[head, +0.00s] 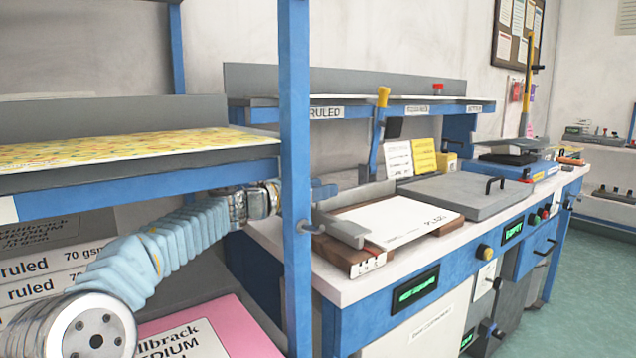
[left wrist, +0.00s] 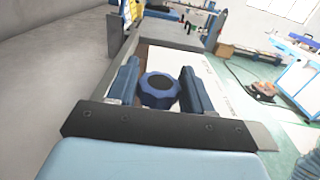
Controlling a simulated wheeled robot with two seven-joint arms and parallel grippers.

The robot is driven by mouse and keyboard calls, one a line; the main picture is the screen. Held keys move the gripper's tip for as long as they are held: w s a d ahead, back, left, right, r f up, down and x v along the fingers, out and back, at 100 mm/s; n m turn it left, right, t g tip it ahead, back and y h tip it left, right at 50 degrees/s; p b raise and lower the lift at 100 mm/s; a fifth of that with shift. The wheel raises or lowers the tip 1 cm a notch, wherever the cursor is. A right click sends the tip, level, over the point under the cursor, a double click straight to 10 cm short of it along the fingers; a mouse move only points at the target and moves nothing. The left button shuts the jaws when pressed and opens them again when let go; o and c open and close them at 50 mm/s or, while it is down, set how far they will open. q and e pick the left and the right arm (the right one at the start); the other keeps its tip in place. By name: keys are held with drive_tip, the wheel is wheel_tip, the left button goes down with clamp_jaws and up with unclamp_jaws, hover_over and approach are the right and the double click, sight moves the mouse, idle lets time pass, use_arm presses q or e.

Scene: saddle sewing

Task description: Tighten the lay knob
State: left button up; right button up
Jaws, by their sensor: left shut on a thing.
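A dark blue scalloped knob (left wrist: 159,91) sits between the two fingers of my left gripper (left wrist: 160,86) in the left wrist view, with a finger close against each side. I take it for the lay knob. In the head view my left arm passes behind the blue post, and my left gripper (head: 322,191) shows just right of it, by the left end of the bench. The knob cannot be made out there. My right gripper is in neither view.
The blue upright post (head: 296,180) stands in front of my left forearm. A white board marked with print (head: 400,220) lies on wooden blocks on the bench, beside a grey plate (head: 465,193). Paper packs (head: 40,262) and a pink pack (head: 215,325) sit below the left shelf (head: 140,187).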

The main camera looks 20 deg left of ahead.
use_arm(q)
drive_tip(key=m+g+h+p, duration=0.2)
drive_tip(key=h, duration=0.1)
drive_tip(key=shift+w+a+r+m+g, duration=0.1)
drive_tip(key=shift+r+m+g, duration=0.05)
drive_tip(key=shift+m+g, duration=0.2)
drive_tip(key=shift+m+g+h+p, duration=0.35)
drive_tip(key=shift+m+g+h, duration=0.75)
drive_tip(key=shift+g, duration=0.35)
drive_tip(key=shift+m+g, duration=0.25)
drive_tip(key=shift+g, duration=0.25)
drive_tip(key=o, duration=1)
drive_tip(key=shift+c, duration=0.2)
drive_tip(key=b+v, duration=0.1)
drive_tip(key=v, duration=1.2)
drive_tip(key=shift+s+a+f, duration=0.25)
drive_tip(key=shift+s, duration=0.1)
